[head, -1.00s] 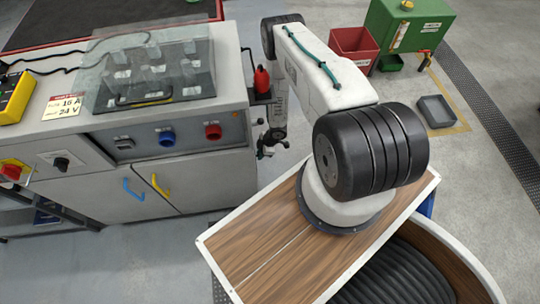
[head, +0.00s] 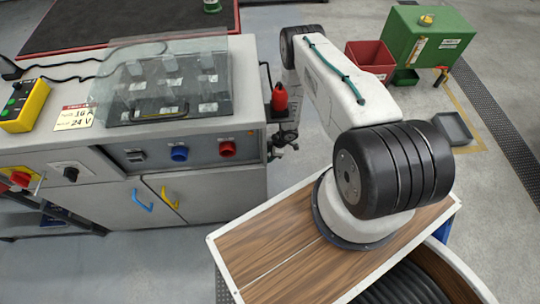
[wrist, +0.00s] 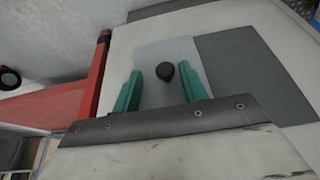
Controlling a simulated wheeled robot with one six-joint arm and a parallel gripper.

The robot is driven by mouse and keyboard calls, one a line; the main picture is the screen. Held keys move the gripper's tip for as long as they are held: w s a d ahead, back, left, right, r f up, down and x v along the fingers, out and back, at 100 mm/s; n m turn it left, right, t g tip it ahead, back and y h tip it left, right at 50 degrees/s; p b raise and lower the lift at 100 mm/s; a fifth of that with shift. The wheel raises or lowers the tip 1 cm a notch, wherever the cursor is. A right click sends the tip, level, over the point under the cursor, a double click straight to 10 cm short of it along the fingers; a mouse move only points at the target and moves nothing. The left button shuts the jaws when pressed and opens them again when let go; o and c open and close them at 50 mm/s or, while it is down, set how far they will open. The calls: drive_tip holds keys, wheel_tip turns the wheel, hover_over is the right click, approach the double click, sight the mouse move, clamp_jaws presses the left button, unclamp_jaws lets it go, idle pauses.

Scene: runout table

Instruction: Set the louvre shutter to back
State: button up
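In the wrist view a black knob (wrist: 165,72) stands on a light grey plate (wrist: 163,48), beside a darker grey panel (wrist: 245,70) on its right. I take the plate with the knob to be the louvre shutter; no slats can be made out. My gripper (wrist: 164,88) is open, with one teal finger on each side of the knob and a gap to both. Whether the knob lies at fingertip depth cannot be told. In the head view my wrist is low at the right side of the grey cabinet (head: 214,185); the shutter does not show there.
A red bottle (head: 279,98) sits at the cabinet's right side, close to my arm. A red part (wrist: 98,80) runs along the left in the wrist view. A red bin (head: 368,60) and a green box (head: 425,40) stand behind on open floor.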

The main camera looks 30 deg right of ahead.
drive_tip(key=shift+s, duration=0.1)
drive_tip(key=v, duration=0.7)
drive_tip(key=shift+d+r, duration=0.15)
drive_tip(key=shift+r, duration=0.25)
